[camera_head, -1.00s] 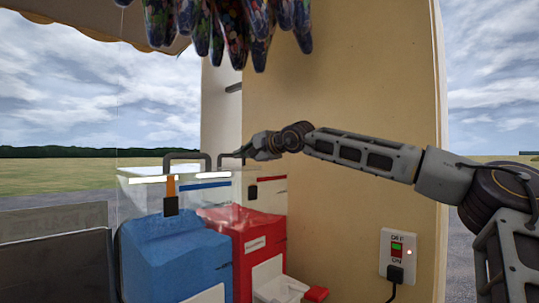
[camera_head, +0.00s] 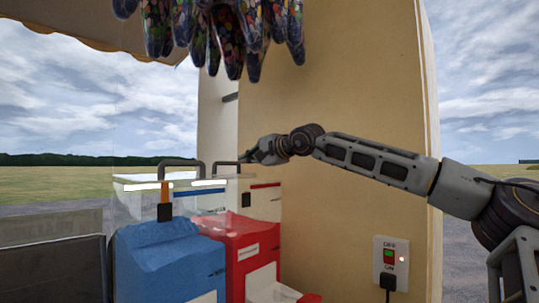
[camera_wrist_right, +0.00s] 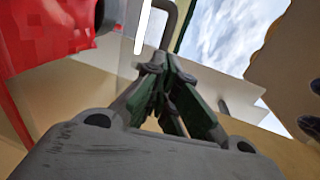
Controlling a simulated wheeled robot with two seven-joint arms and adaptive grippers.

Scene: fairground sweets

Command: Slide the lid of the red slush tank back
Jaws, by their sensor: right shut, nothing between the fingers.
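The red slush tank (camera_head: 253,240) stands right of the blue slush tank (camera_head: 170,255) in the head view, with a clear upper part. Its lid (camera_head: 240,176) shows nearly edge-on on top, with a dark bent handle (camera_head: 225,163). My right gripper (camera_head: 246,158) is at the right end of this handle, shut and empty. I cannot tell whether it touches the handle. In the right wrist view the closed fingertips (camera_wrist_right: 158,66) are just below the grey handle (camera_wrist_right: 172,22), and red slush (camera_wrist_right: 45,35) shows at upper left. My left gripper is out of view.
The blue tank has its own handle (camera_head: 180,163) and an orange-and-black tap lever (camera_head: 165,205). A tan wall (camera_head: 340,100) with a switch box (camera_head: 390,262) stands at right. Dark speckled cones (camera_head: 225,35) hang above. A grey panel (camera_head: 55,268) is at lower left.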

